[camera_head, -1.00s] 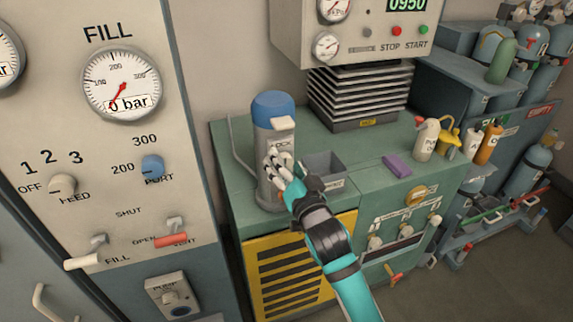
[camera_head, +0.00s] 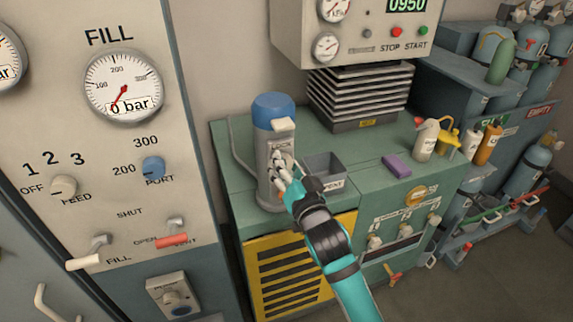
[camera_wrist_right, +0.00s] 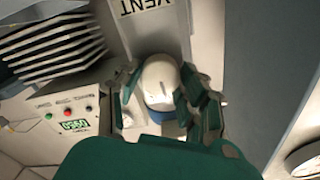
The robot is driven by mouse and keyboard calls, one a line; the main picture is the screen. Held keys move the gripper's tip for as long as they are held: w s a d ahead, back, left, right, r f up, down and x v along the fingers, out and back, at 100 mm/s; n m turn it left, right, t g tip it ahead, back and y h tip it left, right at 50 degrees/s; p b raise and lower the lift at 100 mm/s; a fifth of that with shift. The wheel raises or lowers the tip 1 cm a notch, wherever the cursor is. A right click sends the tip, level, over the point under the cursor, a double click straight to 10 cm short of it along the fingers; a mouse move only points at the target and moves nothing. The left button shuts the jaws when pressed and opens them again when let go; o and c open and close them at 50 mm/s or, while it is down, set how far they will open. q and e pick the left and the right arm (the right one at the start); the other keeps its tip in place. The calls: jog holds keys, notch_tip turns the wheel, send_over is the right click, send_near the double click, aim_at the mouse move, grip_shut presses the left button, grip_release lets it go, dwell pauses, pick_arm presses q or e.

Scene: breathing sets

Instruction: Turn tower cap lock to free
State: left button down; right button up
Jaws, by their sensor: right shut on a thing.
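The tower (camera_head: 265,150) is an upright pale grey cylinder with a blue cap (camera_head: 272,110), standing on the green cabinet top. A white block-shaped lever (camera_head: 284,125) sticks out at the front, just below the cap. A label reading LOCK is partly visible under it. My right gripper (camera_head: 276,166) is at the front of the tower, below the lever. In the wrist view its fingers (camera_wrist_right: 165,95) close around a white rounded part (camera_wrist_right: 158,80), with some blue behind it. In the head view my fingers hide this part. My left gripper is not in view.
The control box (camera_head: 350,30) overhangs the back. The fill panel (camera_head: 100,160) is on the left.

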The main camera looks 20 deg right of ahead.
jog(key=n+p, duration=0.8)
jog(key=n, duration=0.9)
jog(key=shift+a, duration=0.1)
dwell(0.4)
jog(key=o, duration=1.2)
